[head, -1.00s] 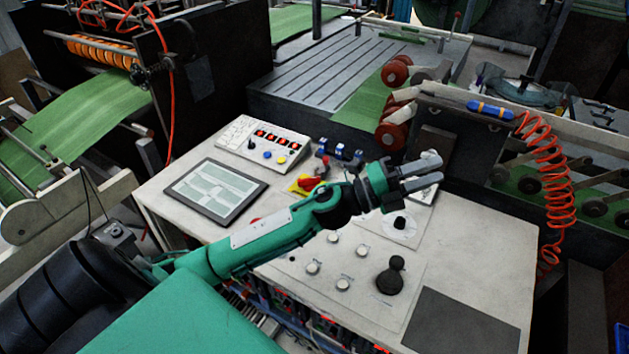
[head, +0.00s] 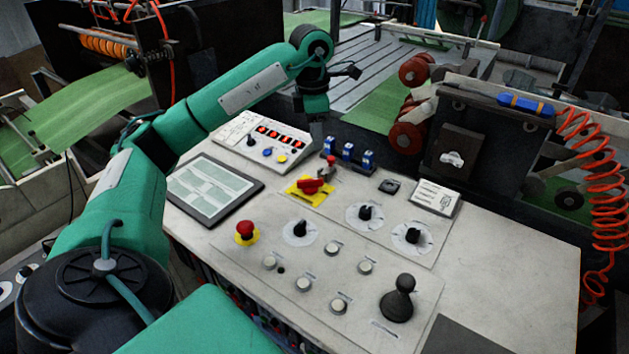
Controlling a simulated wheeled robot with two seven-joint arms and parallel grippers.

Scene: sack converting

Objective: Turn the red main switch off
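The red main switch (head: 309,186) is a red rotary handle on a yellow plate, on the console top right of the tablet-like screen. Its handle lies roughly crosswise in the picture. My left arm arches over the back left of the console and its wrist hangs down. My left gripper (head: 318,134) is behind and above the switch, apart from it in the picture. Its fingers do not show clearly, so I cannot tell whether they are open. My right gripper is out of view.
A red emergency button (head: 246,230) on yellow stands front left of the switch. Blue toggles (head: 348,151) and a sloped button box (head: 243,127) are behind it. Black knobs (head: 366,212) and a joystick (head: 398,297) are to the right. A coiled red hose (head: 603,205) hangs at far right.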

